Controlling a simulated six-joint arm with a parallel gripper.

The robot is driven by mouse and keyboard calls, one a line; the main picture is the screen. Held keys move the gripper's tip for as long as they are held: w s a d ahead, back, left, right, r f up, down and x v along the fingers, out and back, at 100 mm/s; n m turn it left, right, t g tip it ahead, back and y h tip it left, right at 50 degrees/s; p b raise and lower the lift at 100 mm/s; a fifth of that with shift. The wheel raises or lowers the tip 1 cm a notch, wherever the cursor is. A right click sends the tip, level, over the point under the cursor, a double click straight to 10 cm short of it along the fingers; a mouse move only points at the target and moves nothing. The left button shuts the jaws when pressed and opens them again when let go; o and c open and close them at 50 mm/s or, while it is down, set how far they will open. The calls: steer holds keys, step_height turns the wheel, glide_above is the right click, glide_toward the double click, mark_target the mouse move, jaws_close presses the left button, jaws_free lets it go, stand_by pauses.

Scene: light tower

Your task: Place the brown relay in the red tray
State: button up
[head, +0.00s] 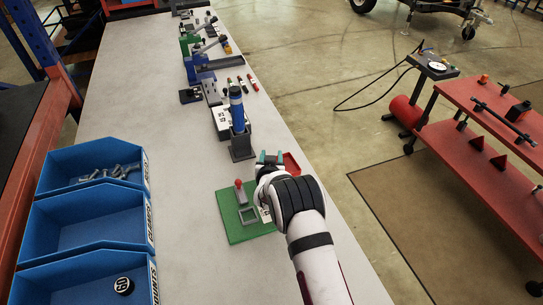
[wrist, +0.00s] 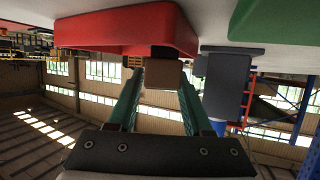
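The brown relay (wrist: 166,75) is a small block with a dark part at its tray-facing end. In the wrist view, it sits between the teal fingertips of my gripper (wrist: 163,84), which look closed on its sides. The red tray (wrist: 110,32) lies right behind the relay in that view; whether they touch, I cannot tell. In the head view, my gripper (head: 271,157) is just left of the red tray (head: 292,164), near the table's right edge. The arm hides part of the tray, and the relay does not show there.
A green board (head: 232,222) with a red-knobbed lever lies left of my arm. A dark stand with a blue tower (head: 237,110) stands beyond the gripper. Blue bins (head: 88,212) line the left side. The grey table between bins and board is clear.

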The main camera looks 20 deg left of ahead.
steer(key=shift+o, duration=1)
steer(key=shift+s+d+f, duration=0.15)
steer(key=shift+f, duration=0.2)
steer(key=shift+s+d+f, duration=0.1)
steer(key=shift+f, duration=0.25)
steer(key=shift+r, duration=0.15)
steer(key=r+v, duration=0.2)
steer(key=v, duration=1)
steer(key=s+d+r+m+g+h, duration=0.1)
steer(key=s+d+r+m+g, duration=0.2)
steer(key=d, duration=0.4)
steer(key=d+r+m+g+h, duration=0.1)
steer(key=d+r+g, duration=0.1)
steer(key=d+r, duration=0.4)
steer(key=s+d+r+m+g, duration=0.1)
steer(key=s+d+m+g, duration=0.1)
steer(key=s+d, duration=0.3)
steer(key=s+d+r+m+g+h, duration=0.1)
steer(key=s+d, duration=0.4)
steer(key=s, duration=0.9)
steer(key=s+d+r+m+g, duration=0.3)
steer(key=s+d, duration=0.3)
steer(key=s, duration=0.3)
steer(key=shift+s+g+h, duration=0.15)
steer(key=shift+g+h, duration=0.15)
steer(key=shift+g, duration=0.6)
